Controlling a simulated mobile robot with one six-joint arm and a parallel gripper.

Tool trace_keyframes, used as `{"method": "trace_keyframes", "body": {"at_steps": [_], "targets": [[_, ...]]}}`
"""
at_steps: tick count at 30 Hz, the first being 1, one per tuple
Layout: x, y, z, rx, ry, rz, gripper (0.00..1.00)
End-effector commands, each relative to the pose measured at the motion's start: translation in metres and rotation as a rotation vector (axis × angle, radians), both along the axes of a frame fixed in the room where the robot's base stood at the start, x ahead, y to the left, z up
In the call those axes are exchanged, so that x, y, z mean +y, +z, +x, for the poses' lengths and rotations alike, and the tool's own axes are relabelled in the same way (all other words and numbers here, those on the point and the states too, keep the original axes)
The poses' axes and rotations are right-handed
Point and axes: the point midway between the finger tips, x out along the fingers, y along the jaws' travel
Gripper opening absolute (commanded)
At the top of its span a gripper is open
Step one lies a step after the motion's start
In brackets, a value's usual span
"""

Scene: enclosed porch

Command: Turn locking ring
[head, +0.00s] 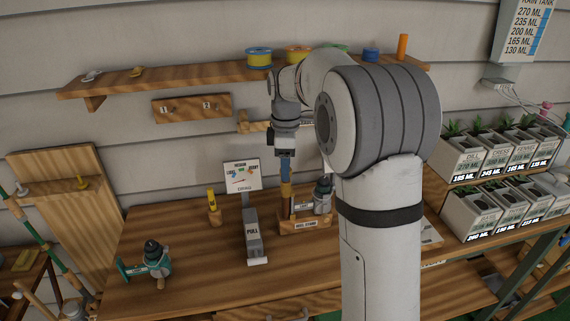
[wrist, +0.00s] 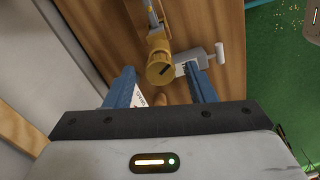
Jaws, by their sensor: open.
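A yellow-brass cylindrical piece (wrist: 160,68) with a dark mark on its end face shows in the wrist view; it may be the locking ring. My gripper (wrist: 158,76) is open, with one blue finger to each side of this piece and visible gaps between. In the head view, my gripper (head: 286,170) points down over the bench, with an orange-yellow part (head: 286,190) just below it. That part stands above a labelled wooden stand (head: 305,226). My arm hides the bench to the right of the stand.
A teal-and-dark tool (head: 150,262) lies farther left on the bench (head: 200,290). A shelf (head: 190,75) with spools hangs above. Planter boxes (head: 485,158) stand at right.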

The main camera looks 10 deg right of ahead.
Motion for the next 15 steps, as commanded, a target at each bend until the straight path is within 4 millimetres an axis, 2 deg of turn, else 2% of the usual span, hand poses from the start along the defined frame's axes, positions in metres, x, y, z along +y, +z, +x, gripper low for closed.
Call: {"method": "trace_keyframes", "body": {"at_steps": [9,15], "targets": [[-0.0004,-0.0046,0.0,-0.001,-0.001,0.0,0.5],[-0.0005,-0.0045,0.0,-0.001,-0.002,0.0,0.34]]}}
